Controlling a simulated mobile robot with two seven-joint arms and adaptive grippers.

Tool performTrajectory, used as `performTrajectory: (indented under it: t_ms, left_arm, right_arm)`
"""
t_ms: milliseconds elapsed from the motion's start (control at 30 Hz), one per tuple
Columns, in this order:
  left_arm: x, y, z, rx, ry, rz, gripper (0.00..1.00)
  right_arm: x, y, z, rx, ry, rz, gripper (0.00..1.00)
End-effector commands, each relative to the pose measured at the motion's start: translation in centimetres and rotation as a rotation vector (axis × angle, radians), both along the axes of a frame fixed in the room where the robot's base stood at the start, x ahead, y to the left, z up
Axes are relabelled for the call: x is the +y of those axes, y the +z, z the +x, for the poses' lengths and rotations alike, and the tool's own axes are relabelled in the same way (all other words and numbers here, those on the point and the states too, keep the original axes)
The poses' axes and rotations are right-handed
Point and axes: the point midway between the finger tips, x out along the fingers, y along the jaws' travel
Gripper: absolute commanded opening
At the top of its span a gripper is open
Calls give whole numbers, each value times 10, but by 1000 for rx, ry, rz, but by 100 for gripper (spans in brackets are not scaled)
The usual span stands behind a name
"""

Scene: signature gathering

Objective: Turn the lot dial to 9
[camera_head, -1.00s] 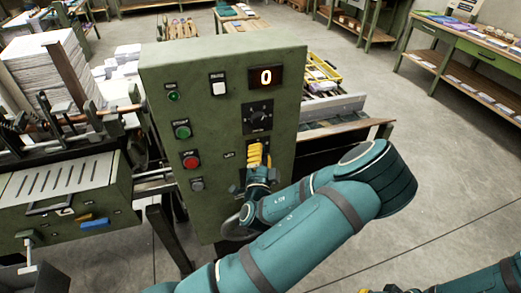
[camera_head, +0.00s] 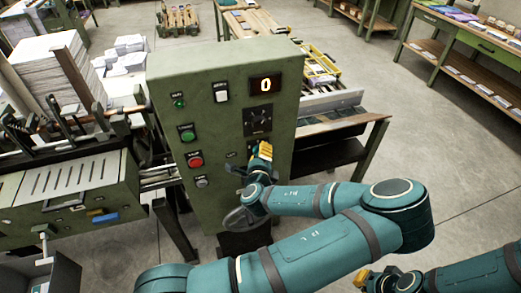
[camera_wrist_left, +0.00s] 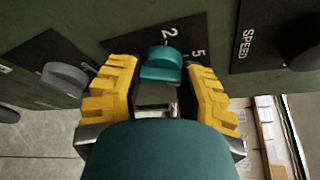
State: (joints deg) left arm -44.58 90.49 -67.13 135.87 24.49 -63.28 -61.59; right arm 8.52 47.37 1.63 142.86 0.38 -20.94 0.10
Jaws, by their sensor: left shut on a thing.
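The green control panel (camera_head: 219,130) stands in the middle of the head view, its display (camera_head: 266,85) reading 0. The lot dial is hidden behind my left gripper (camera_head: 262,154) there. In the left wrist view the dial's teal knob (camera_wrist_left: 160,65) sits between the yellow fingers of my left gripper (camera_wrist_left: 160,92). The figures 2 and 5 show beside it on a black plate; the rest of the scale is hidden. My left gripper is shut on the knob. My right gripper (camera_head: 376,279) is at the bottom edge, away from the panel; its opening is unclear.
The black speed knob (camera_head: 258,121) is just above the lot dial; it also shows in the left wrist view (camera_wrist_left: 304,43). A grey knob (camera_wrist_left: 65,78) is on the other side. Green (camera_head: 187,134) and red (camera_head: 195,160) buttons are to the left. Floor is open at right.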

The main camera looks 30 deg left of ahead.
Motion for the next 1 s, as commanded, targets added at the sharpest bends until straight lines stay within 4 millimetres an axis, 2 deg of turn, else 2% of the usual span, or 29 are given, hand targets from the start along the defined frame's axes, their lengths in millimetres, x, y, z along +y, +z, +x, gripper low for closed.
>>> performTrajectory:
  t_ms: [100,500,1000]
  left_arm:
    - [0,5,2,79,-3,76,3]
    - [0,4,2,310,-2,274,2]
    - [0,2,1,415,1,360,3]
  right_arm:
    - [-1,10,0,0,-1,1,0]
    - [-1,25,-1,0,0,4,0]
    - [-1,30,0,0,2,4,0]
